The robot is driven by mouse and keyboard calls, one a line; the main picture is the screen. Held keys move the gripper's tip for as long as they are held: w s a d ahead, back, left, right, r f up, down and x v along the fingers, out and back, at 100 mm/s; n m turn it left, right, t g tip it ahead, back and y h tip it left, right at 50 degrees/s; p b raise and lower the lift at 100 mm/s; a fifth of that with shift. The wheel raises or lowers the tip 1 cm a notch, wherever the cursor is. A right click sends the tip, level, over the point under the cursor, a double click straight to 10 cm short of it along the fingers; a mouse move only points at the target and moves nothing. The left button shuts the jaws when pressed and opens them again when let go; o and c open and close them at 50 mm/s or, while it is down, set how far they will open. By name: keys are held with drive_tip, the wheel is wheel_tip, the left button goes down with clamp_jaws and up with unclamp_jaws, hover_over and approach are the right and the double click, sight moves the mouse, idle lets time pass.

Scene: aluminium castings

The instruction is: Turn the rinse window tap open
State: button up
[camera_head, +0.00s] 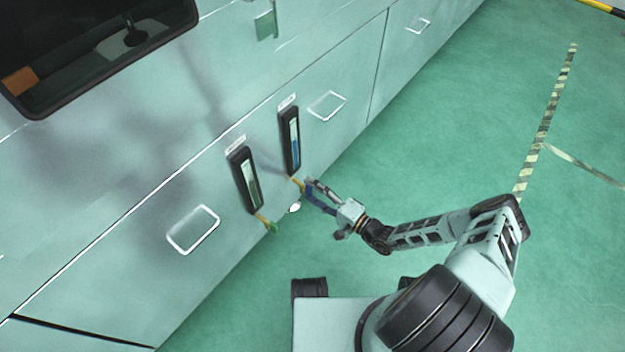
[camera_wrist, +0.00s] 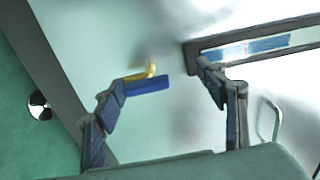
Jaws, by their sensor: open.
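Two upright windows in dark frames sit on the pale machine panel, the right one (camera_head: 290,140) with a blue strip and the left one (camera_head: 244,180) with a pale green strip. Their labels are too small to read. A yellow tap with a green handle (camera_head: 270,226) is below the left window. A yellow tap (camera_head: 296,183) is below the right one; its blue handle (camera_wrist: 148,84) shows in the wrist view. My gripper (camera_head: 307,188) is open at the right tap. In the wrist view, the blue handle lies between my spread fingers (camera_wrist: 165,80), nearer the left finger; contact is unclear.
Metal pull handles stand out from the panel, one right of the windows (camera_head: 327,105) and one to the left (camera_head: 194,230). A small round white thing (camera_head: 294,208) is low by the panel's edge. The green floor (camera_head: 440,130) to the right is clear, with striped tape.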

drive_tip(key=o, duration=0.6)
wheel_tip(320, 180, up, 7)
drive_tip(key=shift+w+r, duration=0.1)
drive_tip(key=shift+w, duration=0.05)
drive_tip(key=shift+c, duration=0.2)
drive_tip(key=shift+r, duration=0.6)
drive_tip(key=shift+c, duration=0.2)
drive_tip(key=shift+o, duration=0.3)
drive_tip(key=shift+a+r, duration=0.15)
drive_tip(key=shift+r, duration=0.05)
drive_tip(key=shift+f, duration=0.1)
drive_tip(key=shift+v, duration=0.9)
drive_tip(key=c, duration=0.6)
drive_tip(key=shift+f+p+v, duration=0.2)
drive_tip(key=shift+p+v, duration=0.05)
drive_tip(key=shift+v, duration=1.65)
drive_tip(key=shift+f+p+v, duration=0.15)
drive_tip(key=shift+p+v, duration=0.1)
drive_tip(key=shift+v, duration=1.65)
drive_tip(key=shift+f+p+v, duration=0.2)
drive_tip(key=shift+p+v, duration=0.05)
drive_tip(key=shift+v, duration=1.6)
